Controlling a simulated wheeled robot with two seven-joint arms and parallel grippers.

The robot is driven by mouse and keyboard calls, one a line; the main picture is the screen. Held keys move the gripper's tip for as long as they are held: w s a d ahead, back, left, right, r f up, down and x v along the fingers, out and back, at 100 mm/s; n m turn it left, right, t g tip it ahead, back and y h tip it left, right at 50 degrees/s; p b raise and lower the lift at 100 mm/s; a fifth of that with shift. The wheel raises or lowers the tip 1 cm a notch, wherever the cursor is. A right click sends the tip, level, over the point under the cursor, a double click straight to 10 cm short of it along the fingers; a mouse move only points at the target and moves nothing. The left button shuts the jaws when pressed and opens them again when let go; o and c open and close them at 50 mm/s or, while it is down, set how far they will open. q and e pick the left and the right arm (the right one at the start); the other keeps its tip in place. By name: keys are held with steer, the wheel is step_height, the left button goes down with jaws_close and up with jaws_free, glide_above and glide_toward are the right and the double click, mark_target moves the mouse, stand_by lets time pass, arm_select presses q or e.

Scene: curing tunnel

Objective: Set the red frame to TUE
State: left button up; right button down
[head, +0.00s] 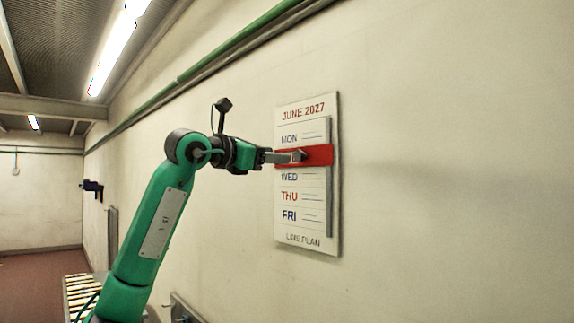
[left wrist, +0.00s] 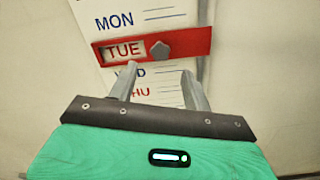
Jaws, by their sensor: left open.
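The red frame (head: 320,154) sits on the white wall calendar (head: 308,245) between the MON and WED rows. In the left wrist view the red frame (left wrist: 194,42) has TUE showing inside its window, and a grey knob (left wrist: 160,50) to the right of the word. My left gripper (head: 292,157) is in front of the frame in the head view and hides part of it. In the left wrist view my left gripper (left wrist: 160,75) is open and empty, its fingertips apart on either side below the knob. My right gripper is not in view.
The calendar, headed JUNE 2027, has a grey vertical rail (head: 329,205) along its right side. The wall around it is bare. A green pipe (head: 235,45) runs high along the wall. A roller conveyor (head: 78,292) is at the lower left.

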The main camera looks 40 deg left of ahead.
arm_select(q)
steer(key=s+b, duration=0.1)
steer(key=s, duration=0.6)
steer(key=shift+a+b, duration=0.3)
